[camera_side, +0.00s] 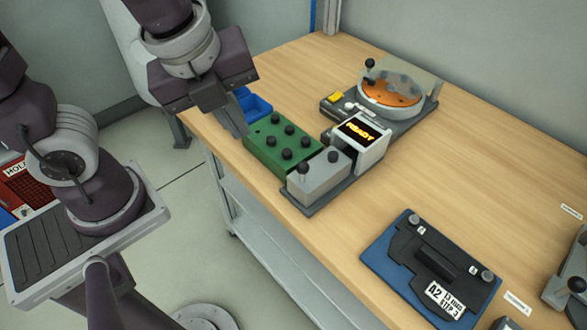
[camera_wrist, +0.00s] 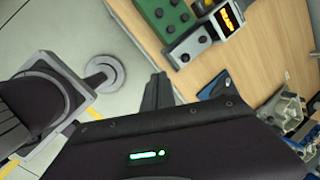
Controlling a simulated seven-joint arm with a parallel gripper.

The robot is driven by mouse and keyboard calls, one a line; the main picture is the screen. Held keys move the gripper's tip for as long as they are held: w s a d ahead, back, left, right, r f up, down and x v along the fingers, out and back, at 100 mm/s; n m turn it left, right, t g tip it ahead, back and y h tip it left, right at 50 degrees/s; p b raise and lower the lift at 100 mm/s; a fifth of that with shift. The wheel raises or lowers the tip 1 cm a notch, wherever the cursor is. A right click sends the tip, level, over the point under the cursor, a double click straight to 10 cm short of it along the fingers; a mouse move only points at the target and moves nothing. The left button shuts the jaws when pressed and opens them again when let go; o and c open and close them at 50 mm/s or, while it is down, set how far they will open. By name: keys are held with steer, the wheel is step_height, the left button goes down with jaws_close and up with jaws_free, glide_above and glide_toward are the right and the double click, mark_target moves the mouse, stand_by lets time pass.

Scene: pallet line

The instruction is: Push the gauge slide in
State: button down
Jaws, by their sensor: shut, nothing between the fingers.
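The gauge unit has a white display housing (camera_side: 368,150) whose screen reads READY, on a dark base plate (camera_side: 300,210). A light grey block (camera_side: 320,181) with two dark knobs sits on that plate beside the housing. A green block (camera_side: 262,157) with several black knobs lies directly behind the grey block; I cannot tell which part is the slide. My gripper (camera_side: 240,132) is shut and empty, near the green block's left end; touching or apart is unclear. The wrist view shows my fingers (camera_wrist: 158,90) below the grey block (camera_wrist: 188,47) and green block (camera_wrist: 160,22).
A blue bin (camera_side: 256,104) stands behind the green block. A round orange turntable fixture (camera_side: 388,91) with a clear cover is at the back. A blue mat (camera_side: 377,252) with a black labelled plate lies at front right. The table's left edge runs close beside the blocks.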

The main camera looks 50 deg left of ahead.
steer(key=d+f+m, duration=0.4)
steer(key=d+m, duration=0.1)
steer(key=m, duration=0.5)
steer(key=shift+w+m+g, duration=0.25)
steer(key=shift+m+g, duration=0.15)
steer(key=w+a+f, duration=0.1)
steer(key=w+f, duration=0.5)
steer(key=f, duration=0.3)
steer(key=shift+w, duration=0.2)
glide_above(326, 167)
steer(key=shift+s+r, duration=0.1)
steer(key=shift+s, duration=0.05)
